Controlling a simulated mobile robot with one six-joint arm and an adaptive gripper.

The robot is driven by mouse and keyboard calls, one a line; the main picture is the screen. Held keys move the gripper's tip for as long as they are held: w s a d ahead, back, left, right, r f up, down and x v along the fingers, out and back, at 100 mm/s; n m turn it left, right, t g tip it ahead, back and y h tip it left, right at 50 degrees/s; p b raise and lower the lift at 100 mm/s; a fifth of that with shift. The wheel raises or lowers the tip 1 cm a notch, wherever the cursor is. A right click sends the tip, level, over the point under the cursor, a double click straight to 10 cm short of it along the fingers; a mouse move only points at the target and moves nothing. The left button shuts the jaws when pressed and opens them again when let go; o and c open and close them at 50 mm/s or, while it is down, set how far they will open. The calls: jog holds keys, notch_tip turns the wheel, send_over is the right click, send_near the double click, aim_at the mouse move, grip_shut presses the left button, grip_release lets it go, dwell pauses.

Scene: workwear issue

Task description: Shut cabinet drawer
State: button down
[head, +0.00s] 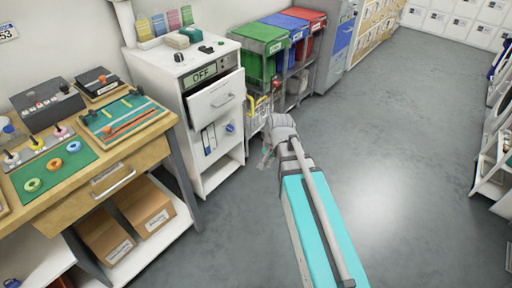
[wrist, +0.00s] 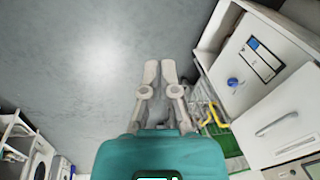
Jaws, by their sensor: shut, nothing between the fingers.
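The white cabinet (head: 160,75) stands left of centre in the head view, with an "OFF" display near its top. Its drawer (head: 213,100) sticks out from the front, partly open, with a curved handle. The drawer also shows in the wrist view (wrist: 283,122) at the lower right, with its handle (wrist: 277,124). My gripper (head: 268,158) is shut and empty, to the right of the drawer and lower than it. In the wrist view my gripper (wrist: 160,68) points over bare floor, apart from the cabinet.
A wooden workbench (head: 150,155) with trays and rings stands left of the cabinet. A wire basket (head: 258,112) with yellow handles is beside the drawer. Green, blue and red bins (head: 262,45) stand behind on a rack. The grey floor (head: 380,130) to the right is clear.

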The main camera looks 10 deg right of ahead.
jog(key=s+d+n+g+h, duration=0.1)
jog(key=s+d+n, duration=0.3)
jog(key=s+n, duration=0.2)
jog(key=shift+s+f+g+h, duration=0.15)
jog(key=shift+s+g+h, duration=0.15)
jog(key=shift+s, duration=0.95)
jog(key=shift+a, duration=0.1)
